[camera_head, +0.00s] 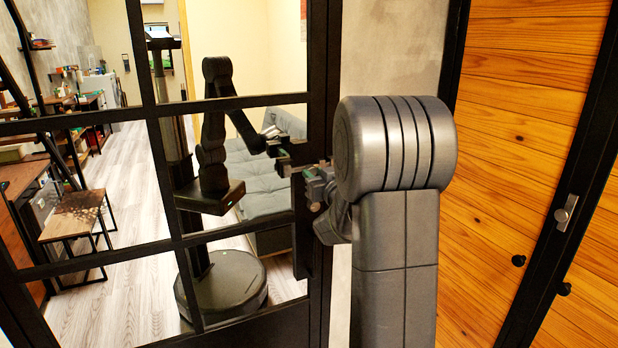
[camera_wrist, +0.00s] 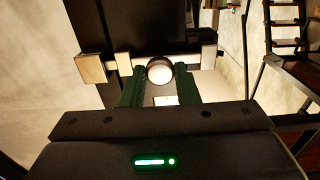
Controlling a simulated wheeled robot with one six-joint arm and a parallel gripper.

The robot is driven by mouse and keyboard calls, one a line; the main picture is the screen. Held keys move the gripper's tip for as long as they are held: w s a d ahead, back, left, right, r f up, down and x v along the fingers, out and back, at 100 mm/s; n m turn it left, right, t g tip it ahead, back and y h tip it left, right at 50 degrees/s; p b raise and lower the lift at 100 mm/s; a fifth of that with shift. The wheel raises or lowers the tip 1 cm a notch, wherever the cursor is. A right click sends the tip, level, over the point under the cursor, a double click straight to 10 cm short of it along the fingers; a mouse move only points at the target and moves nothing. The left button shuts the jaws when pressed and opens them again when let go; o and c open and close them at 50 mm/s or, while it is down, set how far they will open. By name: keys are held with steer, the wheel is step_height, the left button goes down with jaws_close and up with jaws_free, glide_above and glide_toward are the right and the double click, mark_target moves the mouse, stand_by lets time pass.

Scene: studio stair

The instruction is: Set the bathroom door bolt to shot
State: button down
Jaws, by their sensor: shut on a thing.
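The bathroom door bolt shows in the wrist view as a pale metal bar (camera_wrist: 190,64) across a dark door frame, with brackets (camera_wrist: 208,57) along it. A separate pale metal plate (camera_wrist: 87,68) lies to the left; whether the bar enters it is unclear. My gripper (camera_wrist: 160,88) has its two green fingers on either side of the bolt's round silver knob (camera_wrist: 159,71) and is shut on it. In the head view my gripper (camera_head: 317,186) is at the black door frame (camera_head: 322,90), and my forearm hides part of it. The bolt is not clear there.
The black-framed panes (camera_head: 225,130) reflect my body, a grey sofa and a wooden stool. An orange wood-plank door (camera_head: 525,110) with a metal latch (camera_head: 566,212) stands at the right. A pale wall (camera_head: 390,50) lies between. In the wrist view, stairs (camera_wrist: 285,30) show at the right.

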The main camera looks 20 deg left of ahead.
steer(key=shift+w+d, duration=0.45)
steer(key=shift+w, duration=0.1)
steer(key=c, duration=1.3)
jaws_free()
steer(key=shift+o, duration=1)
steer(key=shift+w+d, duration=0.15)
steer(key=shift+d, duration=0.05)
steer(key=b+v, duration=0.2)
steer(key=v, duration=1.1)
steer(key=shift+s+d+b, duration=0.3)
steer(key=shift+b, duration=0.1)
